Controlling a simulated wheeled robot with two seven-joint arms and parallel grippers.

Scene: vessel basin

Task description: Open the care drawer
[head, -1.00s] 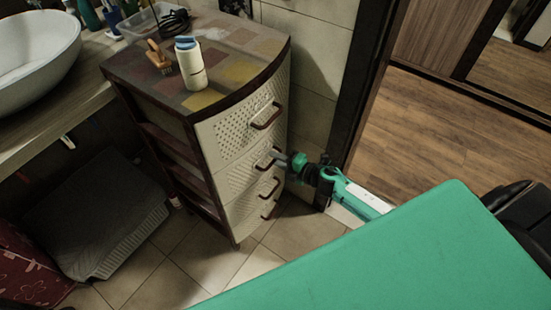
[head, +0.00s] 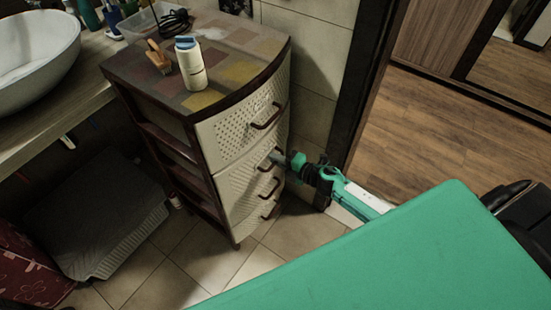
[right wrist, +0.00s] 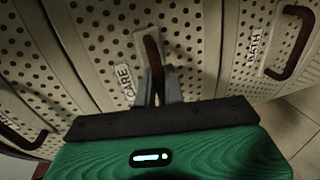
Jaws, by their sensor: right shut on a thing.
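The care drawer (head: 241,180) is the second front from the top of a dark-framed cabinet with cream perforated fronts. Its "CARE" label (right wrist: 125,79) shows in the right wrist view beside a brown handle (right wrist: 152,52). My right gripper (head: 276,157) reaches the drawer from the right in the head view. Its fingers (right wrist: 160,84) are shut on the handle in the right wrist view, hiding part of it. The drawer looks about flush with its neighbours; a small gap cannot be told. My left gripper is not in view.
The top drawer (head: 241,125) and lower drawers look shut. A white bottle (head: 190,64) and a brush (head: 158,56) stand on the cabinet top (head: 232,38). A dark door frame (head: 364,80) stands right of the cabinet. Tiled floor (head: 170,262) before the cabinet is clear.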

